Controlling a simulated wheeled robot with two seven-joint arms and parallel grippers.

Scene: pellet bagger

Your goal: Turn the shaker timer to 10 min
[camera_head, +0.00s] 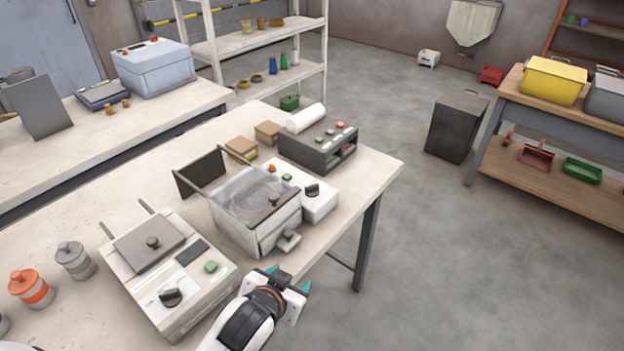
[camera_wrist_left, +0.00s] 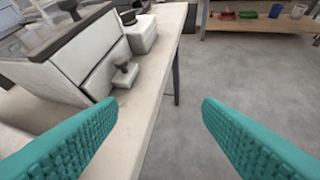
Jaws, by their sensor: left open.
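A pale machine (camera_head: 256,221) with a clear lid over a round part stands near the table's right edge. It is probably the shaker, and it also shows in the left wrist view (camera_wrist_left: 85,62). Beside it is a white control box (camera_head: 323,204) with a red button, a green button and a black dial (camera_head: 311,190). The dial's setting is too small to read. My left gripper (camera_head: 289,278) is open just past the table's front edge, apart from the machine and dial. In the left wrist view its teal fingers (camera_wrist_left: 158,105) have only floor and table edge between them.
A second device (camera_head: 182,288) with a black knob and green button stands at the table's front. A front drawer handle (camera_head: 288,240) sticks out of the clear-lidded machine. A dark button box (camera_head: 318,148) stands behind.

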